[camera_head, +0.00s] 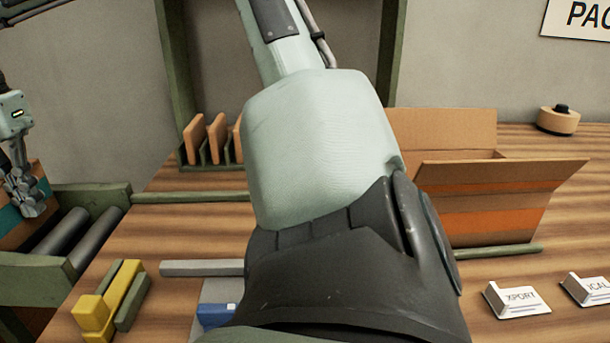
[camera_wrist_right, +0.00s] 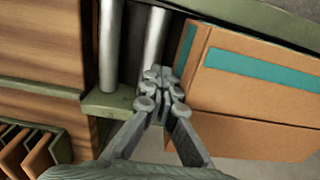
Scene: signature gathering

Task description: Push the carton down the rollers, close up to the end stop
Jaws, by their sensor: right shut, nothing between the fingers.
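The carton (camera_head: 12,232), brown with a teal stripe, shows at the left edge of the head view, partly cut off. In the right wrist view the carton (camera_wrist_right: 250,95) fills the right side. The grey rollers (camera_head: 62,234) lie to the right of it in the head view; they also show in the wrist view (camera_wrist_right: 112,50). My right gripper (camera_head: 36,205) is shut and empty, pointing down at the carton's roller-side end. In the wrist view its fingertips (camera_wrist_right: 160,78) are beside the carton's edge; I cannot tell whether they touch. I cannot make out the end stop for certain. My left gripper is out of view.
Green rails (camera_head: 95,192) edge the rollers. An open box (camera_head: 490,205) stands at right on the wooden table. A rack with brown panels (camera_head: 216,138) stands at the back. Yellow blocks (camera_head: 95,313) and white labels (camera_head: 517,299) are near the front. My arm hides the middle.

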